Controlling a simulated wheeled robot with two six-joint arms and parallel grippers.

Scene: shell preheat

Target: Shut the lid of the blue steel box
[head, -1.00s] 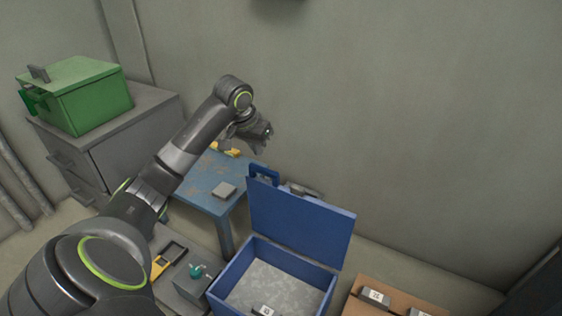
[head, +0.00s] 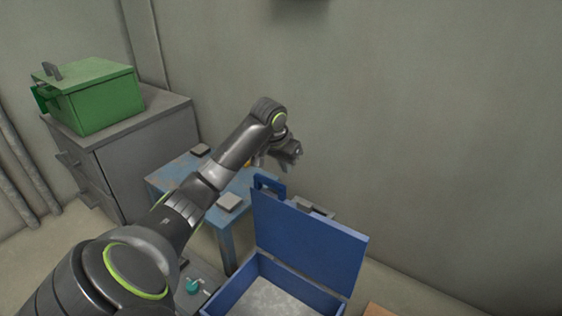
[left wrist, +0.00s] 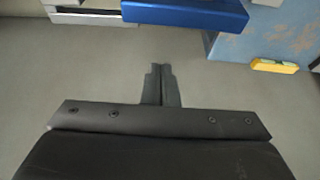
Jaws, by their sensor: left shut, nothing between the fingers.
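The blue steel box (head: 232,289) stands at the lower middle of the head view, its near part cut off by the frame edge. Its lid (head: 312,245) is open and stands upright at the back, with a blue handle on its upper left. My left gripper (head: 295,150) is above and behind the lid, near the wall, apart from the box. In the left wrist view its two fingers (left wrist: 161,70) are shut together with nothing between them. A blue edge, apparently the lid (left wrist: 185,12), shows ahead of the fingertips, apart from them. My right gripper is not in view.
A worn light-blue table (head: 170,182) with small grey blocks stands behind the box, left of the lid. A yellow item (left wrist: 275,66) shows in the left wrist view. A grey cabinet (head: 150,140) carries a green box (head: 100,105). The wall is close behind.

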